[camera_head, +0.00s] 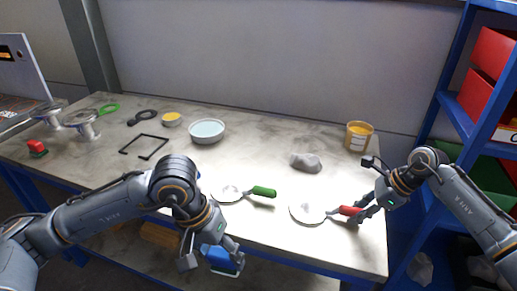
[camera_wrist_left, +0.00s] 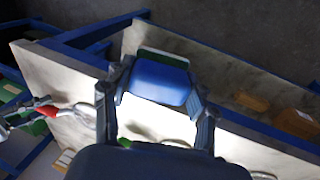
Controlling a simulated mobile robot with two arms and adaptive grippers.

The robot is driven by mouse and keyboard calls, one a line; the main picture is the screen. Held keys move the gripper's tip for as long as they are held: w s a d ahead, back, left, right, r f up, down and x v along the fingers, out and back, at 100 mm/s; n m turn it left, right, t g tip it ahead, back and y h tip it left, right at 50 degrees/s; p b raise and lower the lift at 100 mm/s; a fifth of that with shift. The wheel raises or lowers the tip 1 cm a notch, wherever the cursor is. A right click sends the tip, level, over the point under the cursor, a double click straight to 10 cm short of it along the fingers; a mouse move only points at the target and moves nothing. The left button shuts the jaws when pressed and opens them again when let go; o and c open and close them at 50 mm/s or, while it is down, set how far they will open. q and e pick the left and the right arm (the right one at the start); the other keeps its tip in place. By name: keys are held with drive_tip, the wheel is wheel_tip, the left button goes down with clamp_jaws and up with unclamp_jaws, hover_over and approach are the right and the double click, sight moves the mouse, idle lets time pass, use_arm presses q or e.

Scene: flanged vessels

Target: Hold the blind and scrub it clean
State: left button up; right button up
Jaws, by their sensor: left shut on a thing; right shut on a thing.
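My left gripper (camera_head: 215,247) is shut on a blue scrubber (camera_head: 223,262), held past the table's front edge. In the left wrist view the blue scrubber (camera_wrist_left: 160,82), with a dark green layer on one face, sits between the fingers (camera_wrist_left: 158,95). My right gripper (camera_head: 363,206) is shut on the red handle (camera_head: 349,210) of a pale round blind (camera_head: 307,209) at the front right of the table. I cannot tell whether its disc touches the table. A second pale blind (camera_head: 228,191) with a green handle (camera_head: 263,191) lies to its left. The scrubber and blinds are apart.
The table (camera_head: 250,150) carries a grey stone-like lump (camera_head: 305,162), a yellow tub (camera_head: 358,136), a pale bowl (camera_head: 207,130), a small yellow dish (camera_head: 172,119) and a black frame (camera_head: 144,146). Flanged vessels (camera_head: 82,122) stand far left. A blue shelf (camera_head: 452,115) stands right.

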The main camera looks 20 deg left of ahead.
idle(0.7)
use_arm(q)
drive_tip(key=w+d+r+y, duration=0.1)
drive_tip(key=w+d+r, duration=0.5)
drive_tip(key=w, duration=0.4)
drive_tip(key=w+d+r+y, duration=0.2)
drive_tip(key=w+d+r, duration=0.2)
drive_tip(key=w+d, duration=0.55)
drive_tip(key=shift+g, duration=0.4)
drive_tip(key=shift+w+a+f, duration=0.15)
drive_tip(key=shift+a+f, duration=0.05)
drive_tip(key=shift+f, duration=1)
drive_tip(key=shift+w+a+f, duration=0.15)
drive_tip(key=shift+f, duration=1.05)
drive_tip(key=shift+r, duration=0.1)
